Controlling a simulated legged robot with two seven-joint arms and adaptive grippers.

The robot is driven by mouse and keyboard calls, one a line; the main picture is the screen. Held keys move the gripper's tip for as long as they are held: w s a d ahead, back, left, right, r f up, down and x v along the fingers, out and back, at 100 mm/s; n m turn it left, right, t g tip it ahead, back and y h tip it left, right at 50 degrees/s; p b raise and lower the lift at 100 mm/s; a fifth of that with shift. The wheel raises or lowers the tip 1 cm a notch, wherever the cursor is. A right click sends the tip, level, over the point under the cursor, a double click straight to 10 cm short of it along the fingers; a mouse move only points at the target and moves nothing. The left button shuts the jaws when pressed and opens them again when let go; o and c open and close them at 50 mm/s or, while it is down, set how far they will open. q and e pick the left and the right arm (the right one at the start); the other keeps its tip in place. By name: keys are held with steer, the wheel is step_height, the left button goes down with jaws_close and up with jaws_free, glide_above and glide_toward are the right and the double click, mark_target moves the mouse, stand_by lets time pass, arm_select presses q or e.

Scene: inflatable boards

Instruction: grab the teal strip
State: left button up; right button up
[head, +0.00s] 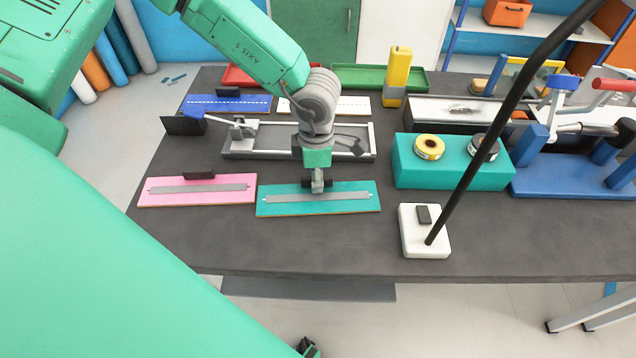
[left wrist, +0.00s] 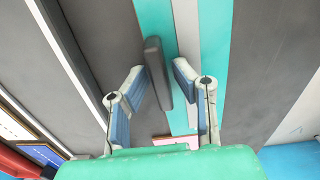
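The teal strip (head: 350,205), a flat teal board with a long grey band along its middle, lies at the front of the dark table. A dark upright handle (left wrist: 157,75) stands on it. My left gripper (head: 318,187) points down at the middle of the strip. In the left wrist view its two fingers (left wrist: 162,72) lean inward, one on each side of the handle, with their tips against it or nearly so. The strip looks flat on the table.
A pink board (head: 160,198) with a dark handle lies just left. Behind is a grey metal frame (head: 265,152), with blue (head: 225,104) and white (head: 355,105) boards beyond. A teal block (head: 450,173) with rolls and a white lamp base (head: 425,240) stand right.

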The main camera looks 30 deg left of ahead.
arm_select(q)
jaws_close()
steer(key=shift+r, duration=0.1)
